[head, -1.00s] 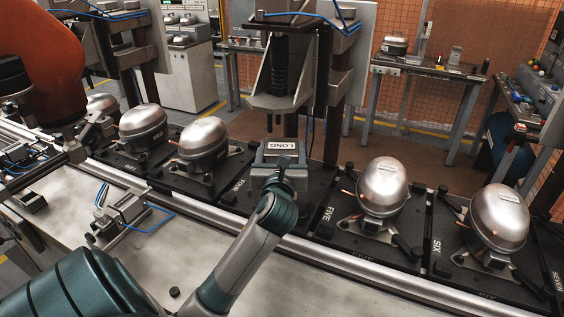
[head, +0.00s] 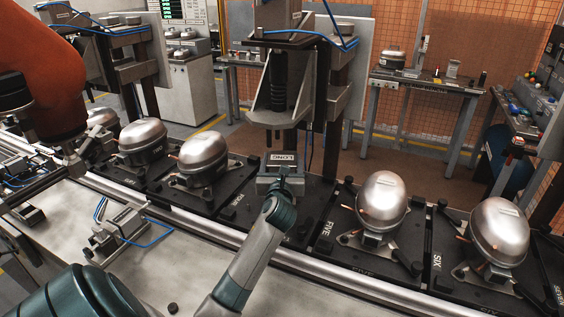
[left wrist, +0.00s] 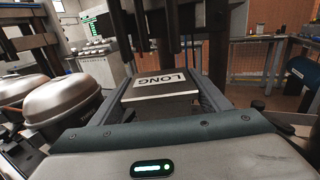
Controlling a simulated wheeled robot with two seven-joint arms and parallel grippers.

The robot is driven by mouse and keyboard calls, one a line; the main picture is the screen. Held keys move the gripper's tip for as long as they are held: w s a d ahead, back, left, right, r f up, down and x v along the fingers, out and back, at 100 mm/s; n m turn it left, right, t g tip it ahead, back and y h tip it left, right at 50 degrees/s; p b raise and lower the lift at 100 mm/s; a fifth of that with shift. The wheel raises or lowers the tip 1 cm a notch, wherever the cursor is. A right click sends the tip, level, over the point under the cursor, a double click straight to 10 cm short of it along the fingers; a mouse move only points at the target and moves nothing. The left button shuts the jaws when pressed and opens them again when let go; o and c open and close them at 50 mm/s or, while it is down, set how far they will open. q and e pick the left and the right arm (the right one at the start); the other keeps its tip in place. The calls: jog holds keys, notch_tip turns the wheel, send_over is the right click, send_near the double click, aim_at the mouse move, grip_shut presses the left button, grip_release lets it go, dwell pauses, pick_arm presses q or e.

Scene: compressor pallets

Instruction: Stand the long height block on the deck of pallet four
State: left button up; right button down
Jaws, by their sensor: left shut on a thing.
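The long height block (head: 283,160) is a grey block with a white LONG label on its dark top face. It is over pallet four (head: 238,199), a black pallet with no compressor visible on it. My left gripper (head: 279,180) is shut on the block. In the left wrist view, the block (left wrist: 160,88) sits between the two fingers (left wrist: 163,106), label up and reading upside down. The block's lower part is hidden by the gripper, so I cannot tell whether it touches the deck. My right gripper is not in view.
A compressor (head: 203,159) stands on the pallet to the left, and another (head: 381,202) on pallet five (head: 327,229) to the right. A press-like machine (head: 281,100) stands close behind the block. A silver conveyor rail (head: 215,228) runs in front, and an orange arm (head: 45,85) is at left.

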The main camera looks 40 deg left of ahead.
pick_arm(q)
jog(key=shift+r, duration=0.3)
jog(key=shift+w+a+f, duration=0.35)
jog(key=shift+w+a, duration=0.1)
jog(key=shift+w, duration=0.05)
jog(key=shift+w+a+f, duration=0.5)
jog(key=shift+w+f, duration=0.15)
jog(key=shift+f, duration=0.25)
jog(key=o, duration=2)
jog(key=shift+f, duration=0.3)
jog(key=shift+o, duration=0.4)
jog(key=shift+r, duration=0.1)
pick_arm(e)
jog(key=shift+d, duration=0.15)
pick_arm(q)
jog(key=shift+s, duration=0.1)
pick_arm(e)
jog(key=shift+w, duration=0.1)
